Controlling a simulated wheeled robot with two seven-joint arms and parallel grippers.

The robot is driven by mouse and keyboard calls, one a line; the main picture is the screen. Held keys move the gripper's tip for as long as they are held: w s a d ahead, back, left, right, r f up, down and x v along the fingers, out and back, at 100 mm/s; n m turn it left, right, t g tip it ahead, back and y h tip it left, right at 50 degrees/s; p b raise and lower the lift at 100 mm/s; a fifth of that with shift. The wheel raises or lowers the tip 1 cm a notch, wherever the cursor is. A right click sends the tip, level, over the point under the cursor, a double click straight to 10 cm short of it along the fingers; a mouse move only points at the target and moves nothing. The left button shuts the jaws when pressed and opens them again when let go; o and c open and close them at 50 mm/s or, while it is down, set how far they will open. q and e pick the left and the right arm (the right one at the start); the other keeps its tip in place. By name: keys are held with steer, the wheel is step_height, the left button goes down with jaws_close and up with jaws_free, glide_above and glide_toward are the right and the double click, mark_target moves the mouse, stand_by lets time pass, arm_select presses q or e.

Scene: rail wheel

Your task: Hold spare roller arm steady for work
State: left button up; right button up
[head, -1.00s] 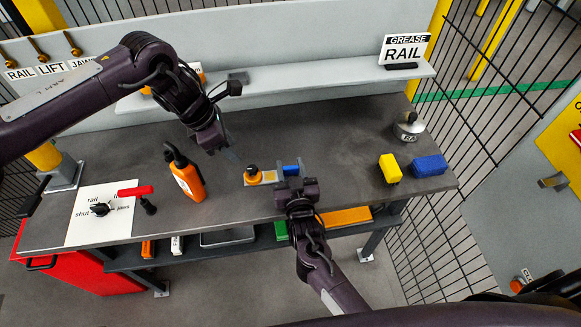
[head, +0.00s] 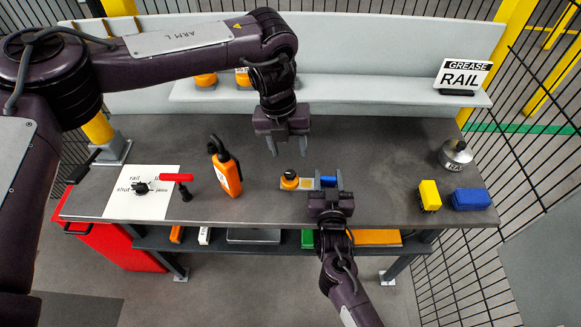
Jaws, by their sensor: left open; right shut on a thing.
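The spare roller arm lies on the grey bench, with an orange-and-black roller end (head: 290,180), a pale plate with a yellow patch (head: 306,184) and a blue part (head: 328,181). My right gripper (head: 326,181) reaches in from the front and is shut on the spare roller arm at its blue part. Its fingers hide some of that end. My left gripper (head: 288,147) is open and empty, fingers pointing down, behind and above the roller end, apart from it.
An orange spray bottle (head: 227,172) stands left of the roller arm. Further left is a white card (head: 140,198) with a knob and a red-handled tool (head: 180,180). Right are a yellow block (head: 429,194), a blue block (head: 470,199) and a grease can (head: 455,154). A shelf (head: 380,91) runs behind.

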mark_target(290, 173)
arm_select(q)
steer(key=f+n, duration=0.3)
steer(key=f+n+y, duration=0.1)
steer(key=f+n, duration=0.2)
steer(key=w+f+n, duration=0.1)
steer(key=f+n, duration=0.2)
steer(key=f, duration=0.1)
steer(key=shift+d+n+y, duration=0.25)
steer(key=shift+n+y, duration=0.05)
steer(key=shift+y, duration=0.1)
steer(key=shift+r, duration=0.1)
steer(key=c, duration=1)
